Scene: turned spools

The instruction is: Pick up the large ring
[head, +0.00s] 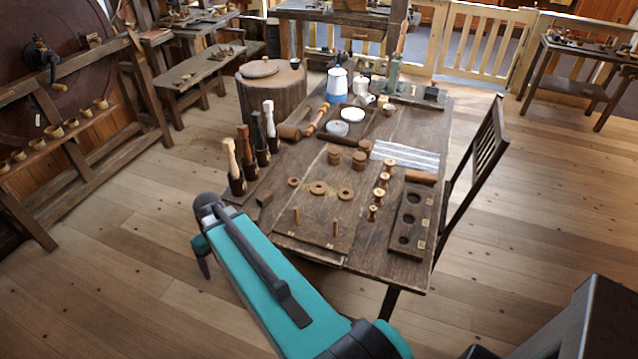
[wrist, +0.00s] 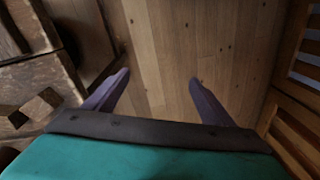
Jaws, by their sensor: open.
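Three wooden rings lie in a row on the dark table. The middle one looks largest and I take it as the large ring (head: 318,188); a smaller ring (head: 293,182) lies to its left and another ring (head: 345,194) to its right. My gripper (wrist: 158,78) is open and empty in the wrist view, with bare floor between its two purple fingers. In the head view it is mostly hidden by my arm; one finger shows off the table's near left side, apart from the rings. No ring shows in the wrist view.
On the table (head: 285,245), two upright pegs stand nearer than the rings. Small spools (head: 383,180) and a dark block with round holes (head: 411,222) are to the right. Tall-handled tools (head: 235,165) stand to the left. A chair (head: 485,150) is at the right edge.

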